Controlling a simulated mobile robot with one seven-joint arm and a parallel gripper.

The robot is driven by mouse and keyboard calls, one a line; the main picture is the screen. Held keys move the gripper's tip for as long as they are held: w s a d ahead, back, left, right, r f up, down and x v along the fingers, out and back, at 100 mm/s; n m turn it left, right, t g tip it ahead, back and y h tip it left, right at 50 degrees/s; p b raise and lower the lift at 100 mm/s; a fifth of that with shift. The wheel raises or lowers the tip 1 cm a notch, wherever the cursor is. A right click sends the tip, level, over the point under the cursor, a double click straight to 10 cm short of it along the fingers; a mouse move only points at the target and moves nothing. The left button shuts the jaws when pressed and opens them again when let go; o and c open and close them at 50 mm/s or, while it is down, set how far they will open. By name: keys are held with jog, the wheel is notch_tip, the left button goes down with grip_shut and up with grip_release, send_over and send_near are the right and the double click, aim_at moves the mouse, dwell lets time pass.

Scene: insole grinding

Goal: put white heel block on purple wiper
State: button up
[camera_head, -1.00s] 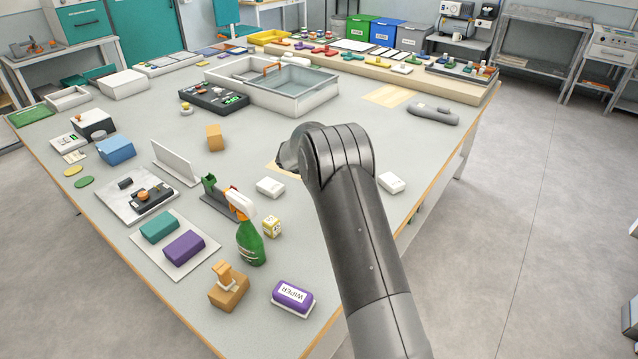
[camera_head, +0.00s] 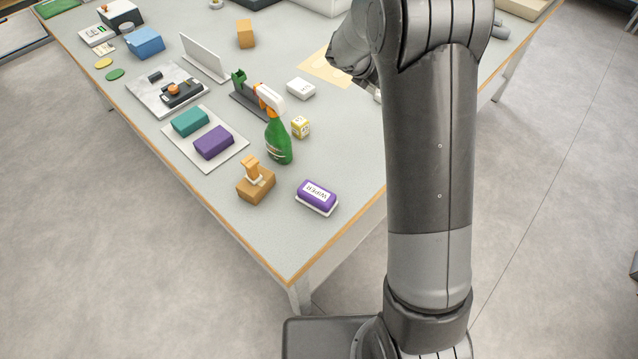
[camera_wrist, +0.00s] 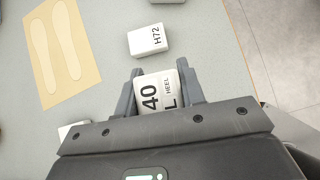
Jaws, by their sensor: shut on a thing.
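A white heel block (camera_wrist: 158,92) marked "40 L HEEL" sits between the fingers of my gripper (camera_wrist: 160,72), which is shut on it. Its lower part is hidden by the gripper body. Whether it is clear of the table I cannot tell. The purple wiper (camera_head: 317,194), with a white "WIPER" label on top, lies flat near the table's front corner in the head view. The wiper is not in the wrist view. In the head view my arm hides the gripper's fingers and the held block.
A white block marked H72 (camera_wrist: 148,40) lies just beyond the held one. Beside the wiper stand a wooden stamp-like block (camera_head: 256,184), a green spray bottle (camera_head: 278,142) and a small yellow box (camera_head: 300,127). A purple block (camera_head: 213,142) lies on a white tray (camera_head: 186,151).

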jog(key=s+a+r+n, duration=0.1)
jog(key=s+a, duration=0.2)
jog(key=s, duration=1.2)
jog(key=s+a+r, duration=0.1)
jog(key=s+a, duration=0.2)
jog(key=s, duration=1.2)
send_over(320, 189)
jog(key=shift+t, duration=0.4)
notch_tip(320, 189, down, 7)
jog(key=shift+d+r, duration=0.15)
jog(key=shift+f, duration=2.1)
jog(key=shift+f, duration=0.1)
jog(key=o, duration=1)
